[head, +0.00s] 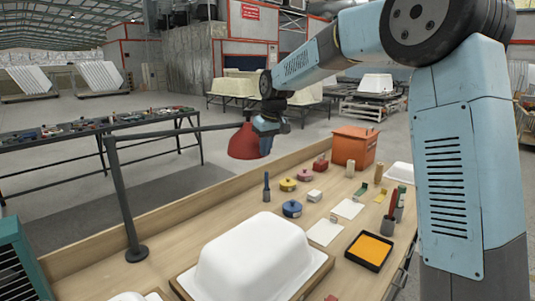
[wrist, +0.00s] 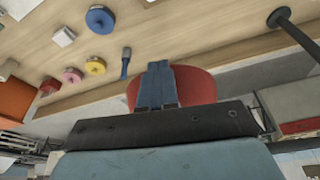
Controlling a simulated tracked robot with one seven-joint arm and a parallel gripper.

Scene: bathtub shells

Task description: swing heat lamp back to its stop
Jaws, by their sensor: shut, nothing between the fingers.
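The heat lamp has a dark post on a round base (head: 137,253), a thin boom (head: 180,129) and a red shade (head: 242,145). The boom reaches right from the post, with the shade hanging at its end over the far edge of the bench. My gripper (head: 266,149) is shut and empty, right beside the shade's right side in the head view. In the wrist view, my closed fingers (wrist: 157,68) overlap the red shade (wrist: 201,84); I cannot tell whether they touch. The post's base (wrist: 279,17) shows at top right. The stop is not identifiable.
A white tub shell (head: 255,252) lies on the bench (head: 190,210) in front. Coloured pucks, cards, an orange tray (head: 370,247) and an orange box (head: 354,147) occupy the right side. The bench around the post's base looks clear.

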